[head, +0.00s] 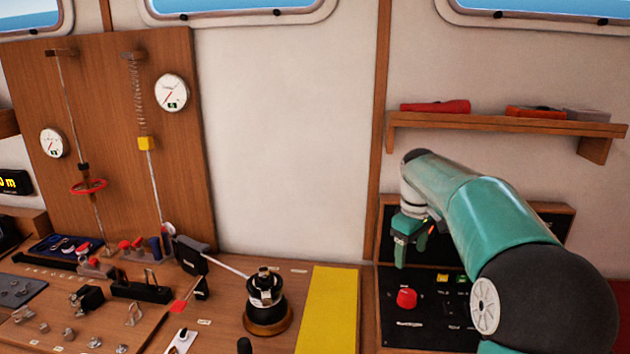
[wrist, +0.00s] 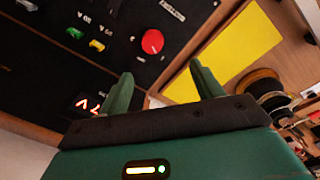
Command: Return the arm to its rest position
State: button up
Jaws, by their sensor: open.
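My gripper (head: 410,243) hangs in front of the black control panel at the right in the head view, with my green arm reaching to it from the lower right. In the wrist view the two green fingers of my gripper (wrist: 160,90) stand apart with nothing between them. Beyond them is the black panel with a red round button (wrist: 152,41), which also shows in the head view (head: 406,298). The fingers look clear of the panel, though the exact gap cannot be told.
A yellow mat (head: 329,310) lies left of the panel. A black winch drum (head: 265,300) stands beside it with a line running to it. A wooden shelf (head: 500,124) with red items is above my arm. Small fittings crowd the bench at left. The white wall between is bare.

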jog(key=s+a+r+m+t, duration=0.1)
jog(key=s+a+m, duration=0.15)
jog(key=s, duration=0.55)
jog(key=s+a+r+m+t, duration=0.1)
jog(key=s+a, duration=0.3)
jog(key=s, duration=0.4)
jog(key=s+a+r+m+t, duration=0.2)
jog(key=s+a, duration=0.1)
jog(key=s, duration=0.5)
jog(key=s+a+f+m, duration=0.1)
jog(key=s+f, duration=0.4)
jog(key=s, duration=0.3)
jog(key=shift+f+m+t+y, duration=0.25)
jog(key=shift+m+t+y, duration=0.05)
jog(key=shift+m+t, duration=0.1)
jog(key=shift+s, duration=0.2)
